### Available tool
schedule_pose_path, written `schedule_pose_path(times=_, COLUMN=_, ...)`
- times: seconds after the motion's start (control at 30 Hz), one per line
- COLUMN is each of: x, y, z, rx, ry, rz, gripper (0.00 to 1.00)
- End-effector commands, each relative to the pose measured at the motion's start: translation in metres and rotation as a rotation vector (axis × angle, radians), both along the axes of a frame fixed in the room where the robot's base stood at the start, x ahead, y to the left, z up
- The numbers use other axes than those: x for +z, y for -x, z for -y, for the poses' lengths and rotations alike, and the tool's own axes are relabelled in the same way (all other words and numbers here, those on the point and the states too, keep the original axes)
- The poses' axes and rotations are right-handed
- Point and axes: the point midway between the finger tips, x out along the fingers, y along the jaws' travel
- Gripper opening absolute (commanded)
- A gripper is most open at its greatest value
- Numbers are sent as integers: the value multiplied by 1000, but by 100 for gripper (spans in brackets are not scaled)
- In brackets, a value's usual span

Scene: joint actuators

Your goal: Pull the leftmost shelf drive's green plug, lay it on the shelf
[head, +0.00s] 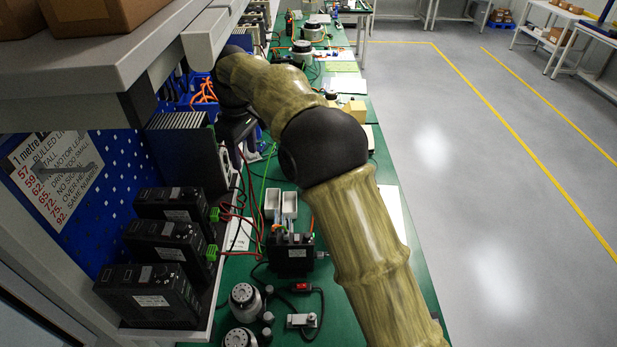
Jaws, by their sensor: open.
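Three black drives stand in a row on the shelf at the left of the head view. The drive at the near, leftmost end (150,295) shows no green plug that I can make out. The middle drive (168,247) has a green plug (211,252) with red wires on its right side. The far drive (172,208) has another green plug (213,214). My gripper (238,135) is beyond the drives, at the far end of my arm near a finned black unit. It is open, dark and small in the view; its fingertips are hard to make out.
The shelf edge (212,300) drops to a green bench (334,273). A black box (290,255), white bins (281,204), round metal parts (245,300) and cables lie there. The finned unit (185,150) stands behind the drives. A grey upper shelf (110,60) overhangs them.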

Motion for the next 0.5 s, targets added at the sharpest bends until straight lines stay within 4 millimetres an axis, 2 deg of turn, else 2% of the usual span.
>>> schedule_pose_path(times=0.5, x=-29, y=-5, z=80, rx=-233, ry=-24, rz=25, gripper=50)
